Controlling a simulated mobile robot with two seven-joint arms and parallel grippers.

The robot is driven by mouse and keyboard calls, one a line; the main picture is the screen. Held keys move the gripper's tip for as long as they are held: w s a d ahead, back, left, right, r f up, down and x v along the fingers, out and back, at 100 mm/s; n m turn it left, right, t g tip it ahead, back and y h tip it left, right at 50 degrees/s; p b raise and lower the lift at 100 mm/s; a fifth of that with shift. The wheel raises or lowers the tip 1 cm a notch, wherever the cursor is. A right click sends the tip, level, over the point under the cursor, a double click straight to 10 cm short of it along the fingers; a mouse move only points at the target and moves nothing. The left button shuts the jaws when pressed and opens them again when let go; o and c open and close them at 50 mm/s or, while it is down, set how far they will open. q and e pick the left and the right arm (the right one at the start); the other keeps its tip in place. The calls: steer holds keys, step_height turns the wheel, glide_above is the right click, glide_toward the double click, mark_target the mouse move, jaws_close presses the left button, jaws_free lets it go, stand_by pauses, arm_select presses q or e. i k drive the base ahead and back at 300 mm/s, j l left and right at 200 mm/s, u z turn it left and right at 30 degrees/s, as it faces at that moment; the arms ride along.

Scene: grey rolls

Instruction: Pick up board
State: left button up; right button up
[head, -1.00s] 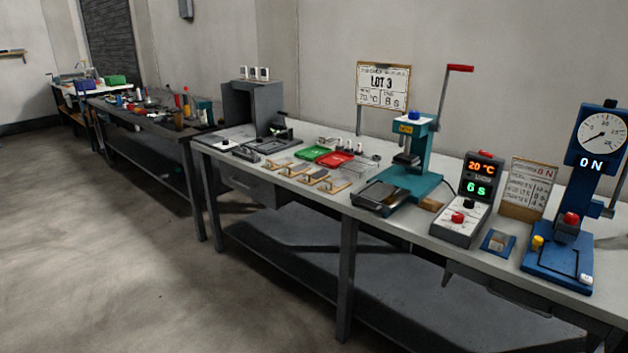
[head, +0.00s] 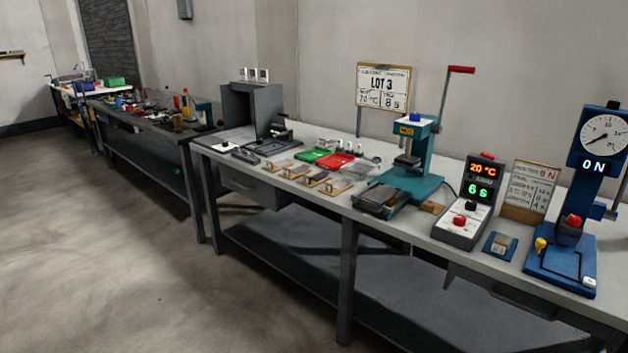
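Several small wooden boards with grey tops lie in a row on the workbench's front half, and the rightmost one (head: 338,187) shows most clearly. I cannot tell which thing the task means by the board. A small blue square plate with a pale piece on it (head: 500,245) lies at the right, between the control box and the blue gauge stand. Neither of my grippers is in view.
The grey workbench (head: 420,236) carries a teal press (head: 418,180), a control box (head: 463,226), a blue gauge stand (head: 560,265), green (head: 312,155) and red (head: 334,161) trays and a dark open box (head: 252,108). The floor in front (head: 120,270) is clear.

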mark_target(316, 179)
steer(key=i+j+z, duration=0.15)
steer(key=i+j, duration=0.2)
steer(key=i+j+z, duration=0.15)
steer(key=i+j, duration=0.25)
steer(key=i, duration=0.15)
steer(key=i+j+z, duration=0.2)
steer(key=i+j, duration=0.2)
steer(key=i+j+z, duration=0.15)
steer(key=i+j, duration=0.2)
steer(key=j, duration=0.15)
steer(key=i+j+z, duration=0.15)
steer(key=i+j, duration=0.2)
steer(key=j, duration=0.2)
